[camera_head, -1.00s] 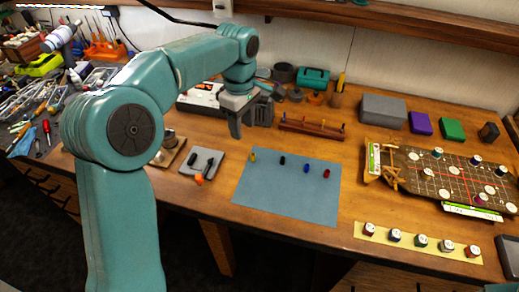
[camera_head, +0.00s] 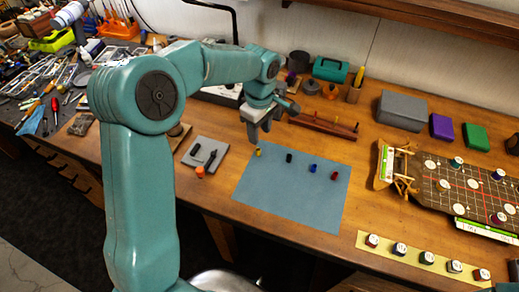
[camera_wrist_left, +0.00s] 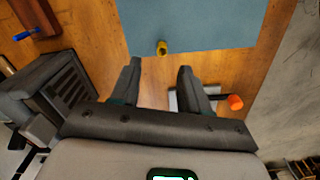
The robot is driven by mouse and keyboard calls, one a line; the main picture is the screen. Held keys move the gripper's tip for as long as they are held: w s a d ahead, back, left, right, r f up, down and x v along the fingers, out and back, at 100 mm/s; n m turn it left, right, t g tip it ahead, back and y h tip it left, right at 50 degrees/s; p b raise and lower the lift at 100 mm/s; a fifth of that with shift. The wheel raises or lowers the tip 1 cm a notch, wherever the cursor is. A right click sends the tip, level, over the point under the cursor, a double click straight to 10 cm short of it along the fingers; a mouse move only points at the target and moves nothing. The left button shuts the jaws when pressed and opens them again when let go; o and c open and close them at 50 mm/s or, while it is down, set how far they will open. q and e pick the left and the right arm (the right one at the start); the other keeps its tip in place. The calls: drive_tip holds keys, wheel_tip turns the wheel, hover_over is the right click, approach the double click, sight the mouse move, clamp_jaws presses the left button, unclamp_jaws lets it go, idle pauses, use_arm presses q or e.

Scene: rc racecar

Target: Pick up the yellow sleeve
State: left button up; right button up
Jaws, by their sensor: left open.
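The yellow sleeve (camera_head: 258,153) stands near the back left corner of the blue-grey mat (camera_head: 290,200). In the left wrist view the yellow sleeve (camera_wrist_left: 162,48) shows just beyond the fingertips, near the middle of the gap. My left gripper (camera_head: 254,138) is over the mat's back left corner, pointing down, close above the sleeve. In the left wrist view its two fingers (camera_wrist_left: 160,72) are apart with nothing between them. My right gripper does not show.
Black (camera_head: 289,158), blue (camera_head: 312,168) and red (camera_head: 334,176) sleeves stand in a row to the right on the mat. A grey tray (camera_head: 205,153) with black pieces and an orange knob (camera_head: 200,171) lies left. A wooden rack (camera_head: 322,125) stands behind.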

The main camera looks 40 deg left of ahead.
sight(258, 155)
use_arm(q)
drive_tip(key=shift+f, duration=0.7)
drive_tip(key=shift+s+f, duration=0.35)
drive_tip(key=shift+f, duration=0.05)
drive_tip(key=f, duration=0.2)
drive_tip(key=f+p, duration=0.1)
drive_tip(key=f, duration=0.1)
drive_tip(key=shift+w+a+p, duration=0.15)
drive_tip(key=shift+a+p, duration=0.05)
drive_tip(key=shift+p, duration=0.1)
drive_tip(key=shift+f, duration=0.4)
drive_tip(key=shift+d, duration=0.1)
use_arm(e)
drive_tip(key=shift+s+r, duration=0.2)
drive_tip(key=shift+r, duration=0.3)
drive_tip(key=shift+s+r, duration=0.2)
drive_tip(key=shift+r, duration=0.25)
use_arm(q)
drive_tip(key=shift+f, duration=0.1)
clamp_jaws()
